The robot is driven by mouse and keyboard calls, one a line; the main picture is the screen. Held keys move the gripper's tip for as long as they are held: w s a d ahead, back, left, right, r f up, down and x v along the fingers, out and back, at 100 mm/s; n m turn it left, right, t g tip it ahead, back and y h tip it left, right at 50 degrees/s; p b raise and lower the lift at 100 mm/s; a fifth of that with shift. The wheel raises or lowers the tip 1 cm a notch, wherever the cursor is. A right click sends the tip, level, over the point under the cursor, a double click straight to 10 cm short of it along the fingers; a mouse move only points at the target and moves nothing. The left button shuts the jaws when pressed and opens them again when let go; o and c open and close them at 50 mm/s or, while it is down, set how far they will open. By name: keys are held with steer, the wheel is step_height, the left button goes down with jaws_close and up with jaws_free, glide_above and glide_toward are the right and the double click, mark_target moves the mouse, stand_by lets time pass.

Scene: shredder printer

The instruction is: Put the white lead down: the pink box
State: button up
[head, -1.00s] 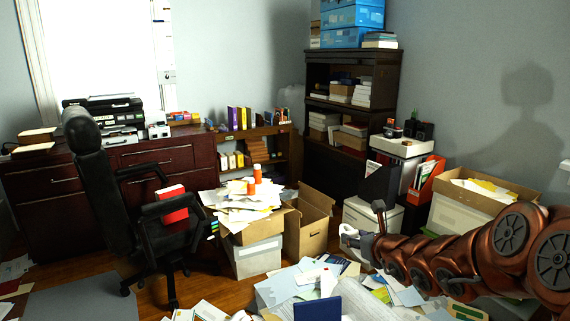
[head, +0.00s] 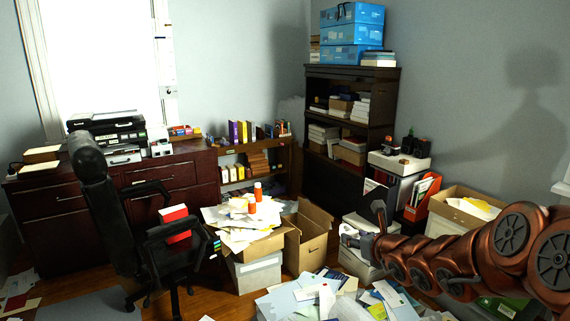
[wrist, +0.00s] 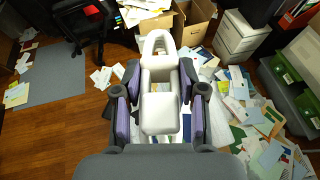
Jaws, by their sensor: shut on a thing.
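The white lead (wrist: 160,112) is a smooth pale piece with a loop at its far end. My gripper (wrist: 160,82) is shut on it, with the purple-lined fingers on both its sides. In the head view my gripper (head: 359,238) is at the right centre, in front of the low white cabinet, and the lead is hard to make out there. It is held above the paper-strewn floor. I cannot make out a pink box in either view.
A black office chair (head: 105,200) with a red box (head: 174,222) stands left. An open cardboard box (head: 309,240) stands beside a paper-covered box (head: 257,272). Loose papers (head: 300,297) cover the floor. A dark shelf (head: 350,72) and dresser (head: 60,220) line the walls.

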steer(key=shift+r+p, duration=1.1)
steer(key=shift+r, duration=0.45)
